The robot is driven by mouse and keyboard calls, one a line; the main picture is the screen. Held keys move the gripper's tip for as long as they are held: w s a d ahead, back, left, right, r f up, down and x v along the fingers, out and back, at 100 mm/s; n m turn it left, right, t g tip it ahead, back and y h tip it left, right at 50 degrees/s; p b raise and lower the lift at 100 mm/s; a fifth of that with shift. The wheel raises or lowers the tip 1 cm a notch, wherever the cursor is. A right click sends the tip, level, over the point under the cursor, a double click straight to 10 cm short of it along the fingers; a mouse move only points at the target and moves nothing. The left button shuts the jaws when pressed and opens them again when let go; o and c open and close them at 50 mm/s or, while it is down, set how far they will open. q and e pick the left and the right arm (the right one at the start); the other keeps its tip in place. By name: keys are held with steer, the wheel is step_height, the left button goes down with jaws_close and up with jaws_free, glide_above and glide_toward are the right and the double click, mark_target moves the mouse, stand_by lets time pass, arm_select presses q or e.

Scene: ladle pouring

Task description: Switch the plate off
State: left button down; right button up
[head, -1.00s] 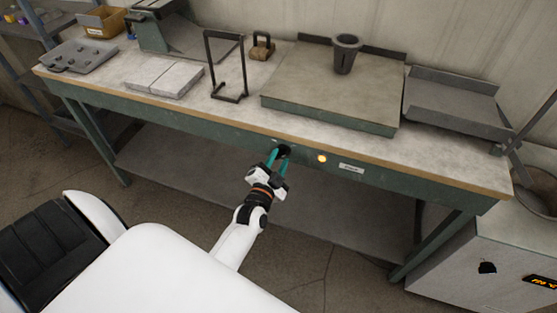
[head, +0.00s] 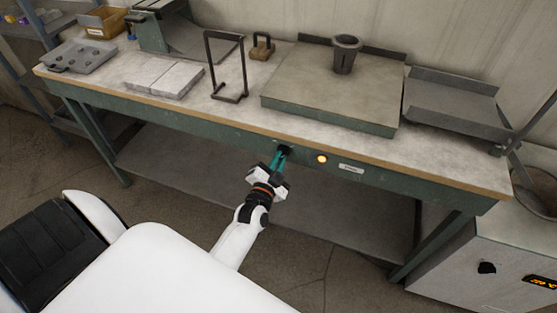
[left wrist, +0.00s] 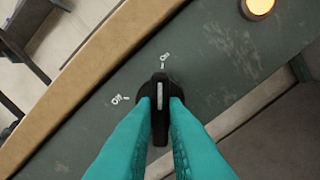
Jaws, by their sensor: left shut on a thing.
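My left gripper (head: 283,155) is at the bench's green front panel, with its teal fingers shut on a black knob (left wrist: 160,108). In the left wrist view the fingers (left wrist: 160,112) press on both sides of the knob. The knob's white pointer line points up at one small white mark (left wrist: 165,57); a second mark (left wrist: 119,99) sits to the left. Their lettering is too small to read surely. An amber lamp (head: 321,159) right of the knob is lit; it also shows in the left wrist view (left wrist: 258,6). The flat plate (head: 325,90) lies on the bench above. My right gripper is out of view.
A dark crucible-like cup (head: 345,55) stands on the plate. A wire stand (head: 226,68), pale blocks (head: 163,77) and a grey tray (head: 455,100) are on the bench. A grey cabinet (head: 460,265) stands at right. The space before the panel is clear.

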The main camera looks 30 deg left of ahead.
arm_select(q)
steer(key=shift+n+p, duration=1)
steer(key=shift+n, duration=7.6)
steer(key=c, duration=1.5)
jaws_free()
steer(key=shift+o, duration=0.2)
steer(key=b+v, duration=0.1)
steer(key=v, duration=1.1)
steer(key=shift+d, duration=0.1)
